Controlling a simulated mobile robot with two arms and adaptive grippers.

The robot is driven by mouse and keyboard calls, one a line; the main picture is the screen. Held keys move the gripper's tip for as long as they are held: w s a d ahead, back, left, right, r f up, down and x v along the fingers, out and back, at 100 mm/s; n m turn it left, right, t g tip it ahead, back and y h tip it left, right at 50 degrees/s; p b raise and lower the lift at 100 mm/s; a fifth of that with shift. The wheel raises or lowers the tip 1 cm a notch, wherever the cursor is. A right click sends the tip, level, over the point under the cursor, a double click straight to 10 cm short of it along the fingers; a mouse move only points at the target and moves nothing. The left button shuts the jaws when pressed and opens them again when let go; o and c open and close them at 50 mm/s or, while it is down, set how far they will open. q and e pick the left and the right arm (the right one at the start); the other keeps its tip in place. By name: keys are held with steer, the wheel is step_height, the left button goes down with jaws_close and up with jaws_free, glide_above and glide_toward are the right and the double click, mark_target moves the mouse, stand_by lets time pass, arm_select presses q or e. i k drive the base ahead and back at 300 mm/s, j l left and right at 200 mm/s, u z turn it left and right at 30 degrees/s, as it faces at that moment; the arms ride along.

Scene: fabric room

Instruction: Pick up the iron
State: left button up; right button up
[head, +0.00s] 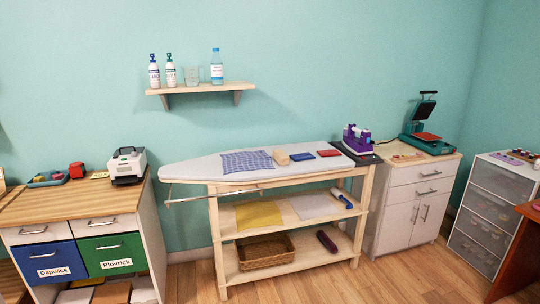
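A purple and white object that looks like the iron (357,138) stands on a dark rest pad (366,159) at the right end of the ironing board (195,170). Its exact pose is too small to tell. Neither of my grippers is in the head view.
The board, on a wooden shelf stand (227,235), carries a blue patterned cloth (246,161) and several small blocks. A left cabinet (85,205) holds a white machine (127,165). A right cabinet (412,190) holds a teal press (428,140). A wall shelf (205,89) hangs above. Floor in front is clear.

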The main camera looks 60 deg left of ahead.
mark_target(357, 146)
steer(key=u, duration=1.6)
